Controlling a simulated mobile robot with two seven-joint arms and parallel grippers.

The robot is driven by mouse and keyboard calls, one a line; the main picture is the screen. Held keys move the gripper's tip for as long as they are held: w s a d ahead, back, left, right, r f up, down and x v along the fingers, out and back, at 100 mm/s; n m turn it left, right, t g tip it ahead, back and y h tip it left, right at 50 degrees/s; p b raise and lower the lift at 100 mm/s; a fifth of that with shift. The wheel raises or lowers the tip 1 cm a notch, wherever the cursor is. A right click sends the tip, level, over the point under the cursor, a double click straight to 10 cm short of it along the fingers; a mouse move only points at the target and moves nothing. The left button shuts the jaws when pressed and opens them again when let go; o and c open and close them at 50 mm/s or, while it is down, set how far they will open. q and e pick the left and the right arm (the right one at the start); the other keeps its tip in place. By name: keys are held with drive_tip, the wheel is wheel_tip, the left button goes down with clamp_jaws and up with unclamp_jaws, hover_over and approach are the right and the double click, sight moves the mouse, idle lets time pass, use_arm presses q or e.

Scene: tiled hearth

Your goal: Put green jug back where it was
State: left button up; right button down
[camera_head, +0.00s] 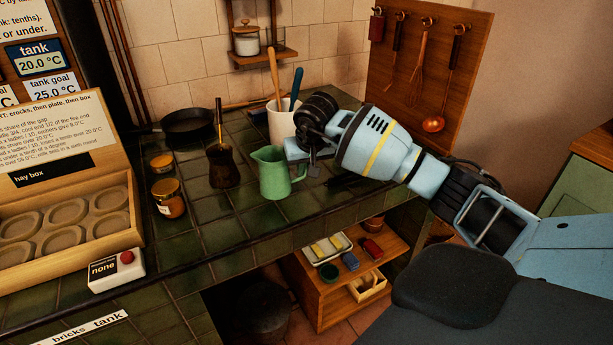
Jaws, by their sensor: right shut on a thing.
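The green jug (272,177) is upright at the middle of the dark green tiled hearth top (225,222), with its spout to the left and its handle to the right. My right gripper (298,165) reaches in from the right and is shut on the jug at its handle side. The fingertips are partly hidden by the jug and the wrist. I cannot tell whether the jug's base touches the tiles. My left gripper is not in view.
A dark pot with a wooden handle (222,165) stands left of the jug. A white utensil crock (282,127) stands behind it. Amber jars (168,198), a black pan (187,124) and a hay box (65,245) are farther left. Tiles in front are clear.

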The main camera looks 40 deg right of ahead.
drive_tip(key=shift+w+d+r, duration=0.1)
drive_tip(key=shift+w+d, duration=0.15)
drive_tip(key=shift+d, duration=0.15)
wheel_tip(320, 180, down, 3)
drive_tip(key=shift+f, duration=0.3)
drive_tip(key=shift+f, duration=0.15)
drive_tip(key=c, duration=1.5)
unclamp_jaws()
drive_tip(key=shift+o, duration=0.2)
